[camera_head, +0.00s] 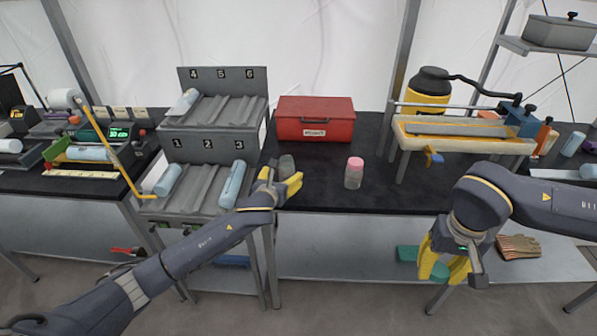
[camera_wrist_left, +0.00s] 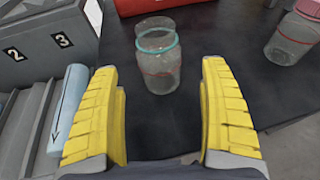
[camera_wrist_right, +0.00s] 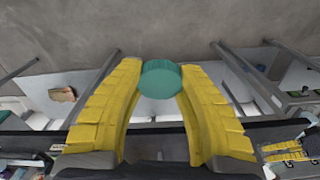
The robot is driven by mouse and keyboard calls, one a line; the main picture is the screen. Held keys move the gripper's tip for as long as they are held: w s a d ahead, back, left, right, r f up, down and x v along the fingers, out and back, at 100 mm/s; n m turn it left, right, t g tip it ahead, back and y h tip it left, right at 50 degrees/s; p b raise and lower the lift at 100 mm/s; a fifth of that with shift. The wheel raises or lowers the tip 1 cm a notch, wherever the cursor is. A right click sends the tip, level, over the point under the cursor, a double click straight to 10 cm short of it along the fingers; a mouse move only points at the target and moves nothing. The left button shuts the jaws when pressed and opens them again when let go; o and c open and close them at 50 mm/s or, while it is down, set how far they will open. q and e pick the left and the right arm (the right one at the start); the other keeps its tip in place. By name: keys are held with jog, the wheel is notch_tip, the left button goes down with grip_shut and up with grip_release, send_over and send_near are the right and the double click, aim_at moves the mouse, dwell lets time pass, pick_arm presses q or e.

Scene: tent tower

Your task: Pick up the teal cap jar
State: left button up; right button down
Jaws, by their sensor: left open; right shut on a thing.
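A clear glass jar with a teal ring at its open neck (camera_wrist_left: 160,70) stands upright on the dark bench, with no cap on it. In the head view the jar (camera_head: 287,165) is partly hidden by my left gripper. My left gripper (camera_head: 283,187) is open, its yellow fingers pointing at the jar, which shows centred between and just beyond the fingertips (camera_wrist_left: 160,75). My right gripper (camera_head: 443,264) hangs low in front of the bench. In the right wrist view it is shut on a round teal cap (camera_wrist_right: 160,80).
A pink-capped jar (camera_head: 354,172) stands right of the teal-ringed jar. A red box (camera_head: 315,119) is behind. A numbered grey rack (camera_head: 205,190) with blue cylinders is close on the left. A yellow-framed stand (camera_head: 465,138) is at the right. Dark bench between the jars is clear.

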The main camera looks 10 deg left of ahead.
aim_at(286, 172)
pick_arm(q)
jog(key=shift+f+x, duration=0.2)
jog(key=shift+x, duration=2.55)
jog(key=shift+s, duration=0.1)
jog(key=c, duration=1.3)
jog(key=shift+r, duration=0.1)
